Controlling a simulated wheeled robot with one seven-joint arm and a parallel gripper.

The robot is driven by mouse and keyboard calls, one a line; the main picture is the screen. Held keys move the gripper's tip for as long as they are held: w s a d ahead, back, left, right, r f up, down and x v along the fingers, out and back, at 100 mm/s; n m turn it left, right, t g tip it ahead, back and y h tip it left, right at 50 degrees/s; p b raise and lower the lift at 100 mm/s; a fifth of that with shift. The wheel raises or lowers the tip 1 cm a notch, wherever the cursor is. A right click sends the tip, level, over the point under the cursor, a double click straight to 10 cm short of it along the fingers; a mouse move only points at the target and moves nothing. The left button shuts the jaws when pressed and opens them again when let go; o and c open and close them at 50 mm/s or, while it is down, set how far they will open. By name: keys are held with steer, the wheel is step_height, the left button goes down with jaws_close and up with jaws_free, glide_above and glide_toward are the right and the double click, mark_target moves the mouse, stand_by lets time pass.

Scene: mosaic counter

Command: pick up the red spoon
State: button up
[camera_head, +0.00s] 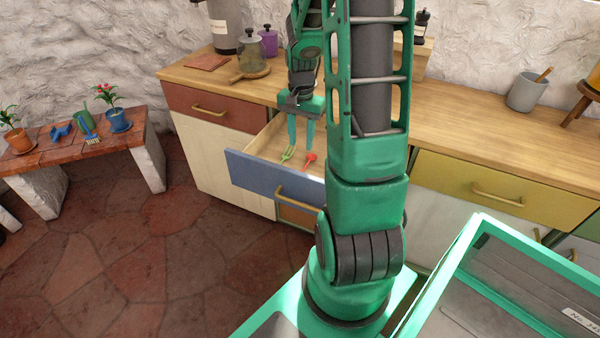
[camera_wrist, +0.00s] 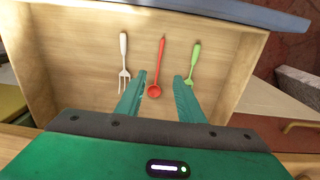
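The red spoon (camera_wrist: 157,74) lies on the floor of the open drawer, between a white fork and a green fork. In the head view only part of the red spoon (camera_head: 309,159) shows beside my arm. My gripper (camera_wrist: 161,77) is open and empty, its two green fingers spread on either side of the spoon's bowl in the wrist view. In the head view my gripper (camera_head: 301,146) points down over the drawer. The exact height of the fingertips above the spoon is hard to tell.
The blue-fronted drawer (camera_head: 248,176) is pulled out, with low walls around the utensils. The white fork (camera_wrist: 123,62) lies left of the spoon and the green fork (camera_wrist: 193,63) right. The wooden counter (camera_head: 470,125) stands above the drawer's back.

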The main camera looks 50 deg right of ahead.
glide_above(303, 169)
steer(key=f, duration=0.6)
steer(key=shift+w+a, duration=0.3)
steer(key=shift+s+d+f, duration=0.15)
steer(key=shift+f, duration=1.25)
steer(key=shift+s+d+f, duration=0.1)
steer(key=shift+f, duration=1.3)
jaws_close()
